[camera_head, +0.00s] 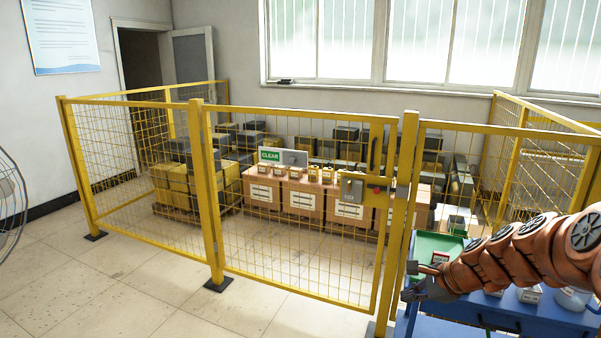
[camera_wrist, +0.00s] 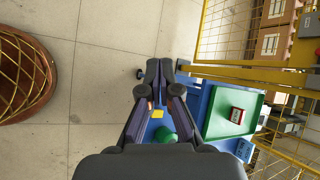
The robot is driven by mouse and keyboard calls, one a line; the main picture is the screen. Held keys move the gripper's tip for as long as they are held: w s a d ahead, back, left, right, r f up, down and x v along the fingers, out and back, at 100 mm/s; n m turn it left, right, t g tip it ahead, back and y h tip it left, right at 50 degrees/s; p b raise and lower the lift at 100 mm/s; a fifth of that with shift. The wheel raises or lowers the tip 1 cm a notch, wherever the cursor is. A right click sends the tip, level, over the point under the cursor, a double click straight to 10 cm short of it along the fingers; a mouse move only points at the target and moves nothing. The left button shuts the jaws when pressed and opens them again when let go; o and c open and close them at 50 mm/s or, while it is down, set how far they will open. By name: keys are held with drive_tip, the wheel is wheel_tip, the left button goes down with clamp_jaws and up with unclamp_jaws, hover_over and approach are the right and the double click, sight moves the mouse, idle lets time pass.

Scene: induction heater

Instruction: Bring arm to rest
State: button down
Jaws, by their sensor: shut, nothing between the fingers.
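My arm (camera_head: 510,255) reaches in from the right in the head view, held out in front of the yellow fence. My gripper (camera_head: 408,281) is at its end, near the left edge of the blue cart (camera_head: 480,315). In the wrist view my gripper (camera_wrist: 160,68) points away from the camera with its fingers together and empty. The floor lies beyond the fingertips.
A yellow mesh fence with a gate (camera_head: 290,200) stands close by. Boxes are stacked behind it. The cart carries a green tray (camera_wrist: 232,110) with a red-and-white box (camera_wrist: 237,115). A fan (camera_head: 10,205) stands at the left. The tiled floor (camera_head: 80,280) is clear.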

drive_tip(key=s+a+r+n+g+h, duration=0.1)
drive_tip(key=s+a+n+g, duration=0.1)
drive_tip(key=s+a+n, duration=0.55)
drive_tip(key=s+a+r+n+g, duration=0.1)
drive_tip(key=s+a+n+g, duration=0.25)
drive_tip(key=s, duration=0.75)
drive_tip(key=s+d+f+n+g+h, duration=0.1)
drive_tip(key=s+n+h, duration=0.3)
drive_tip(key=s, duration=1.4)
drive_tip(key=shift+s+d+f+n+g, duration=0.25)
drive_tip(key=shift+d+n+g, duration=0.45)
drive_tip(key=shift+n, duration=1.2)
